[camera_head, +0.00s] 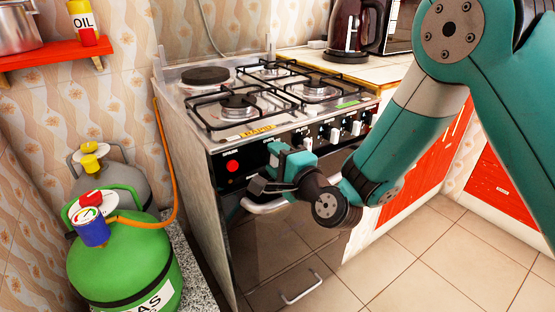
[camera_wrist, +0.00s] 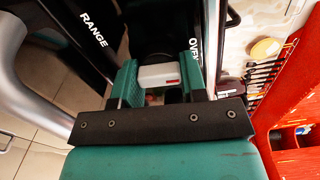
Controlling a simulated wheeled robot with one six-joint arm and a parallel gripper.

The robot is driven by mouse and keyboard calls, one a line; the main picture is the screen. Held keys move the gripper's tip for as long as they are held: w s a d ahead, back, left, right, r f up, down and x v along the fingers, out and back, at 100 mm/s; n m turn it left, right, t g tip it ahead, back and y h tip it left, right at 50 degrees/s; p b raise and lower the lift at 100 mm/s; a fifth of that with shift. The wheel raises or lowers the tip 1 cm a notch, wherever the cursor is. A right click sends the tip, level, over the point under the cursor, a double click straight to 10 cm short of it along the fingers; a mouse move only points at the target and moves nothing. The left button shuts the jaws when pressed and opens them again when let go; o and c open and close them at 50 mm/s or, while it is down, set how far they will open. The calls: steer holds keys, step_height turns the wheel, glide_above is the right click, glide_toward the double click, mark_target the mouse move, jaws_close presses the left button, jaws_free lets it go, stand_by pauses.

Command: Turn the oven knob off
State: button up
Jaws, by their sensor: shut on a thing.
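The oven knob (camera_wrist: 158,75) is white with a red mark, and in the wrist view it sits between the two teal fingers of my gripper (camera_wrist: 158,83). The fingers press on both sides of it. An OVEN label (camera_wrist: 195,50) shows beside the right finger. In the head view my gripper (camera_head: 274,166) is at the front panel of the stove (camera_head: 240,220), toward its left part, and it mostly hides the knob there. The knob's pointing direction against the panel's marks cannot be made out.
More white knobs (camera_head: 334,133) line the panel to the right. A red round light (camera_head: 232,166) is to the left. The oven handle (camera_head: 265,208) runs just below my gripper. A green gas bottle (camera_head: 120,262) stands at the left. Tiled floor (camera_head: 400,270) is clear in front.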

steer(key=shift+d+f+n, duration=0.1)
steer(key=shift+d+n, duration=0.1)
steer(key=shift+n, duration=0.3)
steer(key=shift+w, duration=0.1)
steer(key=o, duration=0.9)
steer(key=shift+d, duration=0.1)
steer(key=shift+c, duration=0.2)
steer(key=shift+o, duration=0.3)
steer(key=shift+a, duration=0.2)
